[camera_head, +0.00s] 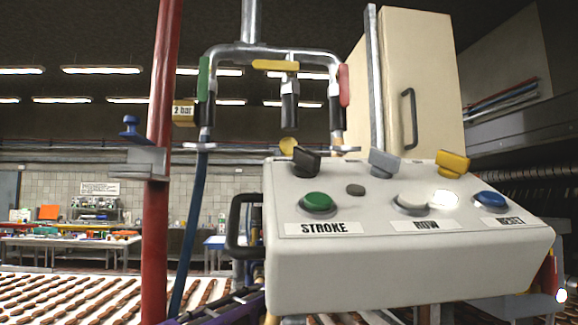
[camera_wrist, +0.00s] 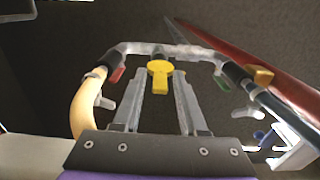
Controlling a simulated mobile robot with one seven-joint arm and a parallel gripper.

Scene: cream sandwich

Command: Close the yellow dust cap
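In the head view, a small yellow round piece (camera_head: 288,146), likely the dust cap, shows below the middle outlet of the pipe manifold (camera_head: 275,48). A black knob partly hides it. A yellow lever (camera_head: 275,65) lies level across the top of that outlet. In the wrist view, a yellow piece with a round head and short stem (camera_wrist: 160,68) shows between the fingertips; I cannot tell whether it is the cap or the lever. My gripper (camera_wrist: 159,80) is open, its two grey fingers apart. No contact is visible. The gripper is not seen in the head view.
Green (camera_head: 203,78) and red (camera_head: 344,85) levers flank the middle outlet. A red post (camera_head: 160,160) stands left. A white control panel (camera_head: 400,270) with buttons and knobs stands in front right, below the manifold. A cream cabinet (camera_head: 440,80) stands behind it.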

